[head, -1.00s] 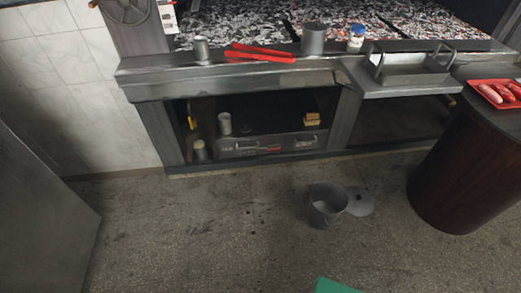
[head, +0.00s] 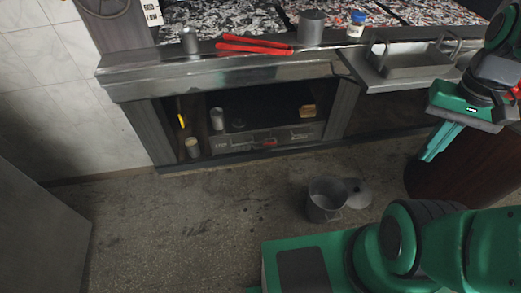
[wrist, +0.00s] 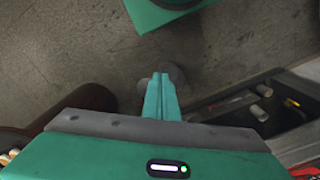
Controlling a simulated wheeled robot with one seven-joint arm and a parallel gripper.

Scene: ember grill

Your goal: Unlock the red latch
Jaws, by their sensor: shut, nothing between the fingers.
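A small red piece, which looks like the red latch (head: 268,143), is on the front of a grey metal drawer or box (head: 235,145) low inside the open cabinet under the grill. It is too small to tell its position. My gripper (head: 430,156) is at the right of the head view, well apart from the latch, in front of the dark round table. Its green fingers are shut and empty, pointing down. They also show together in the wrist view (wrist: 160,80), above the floor. I cannot make out the latch in the wrist view.
A metal bucket (head: 326,200) and its lid (head: 356,192) are on the floor before the cabinet. A dark round table (head: 425,182) is at right. Floor at left is clear.

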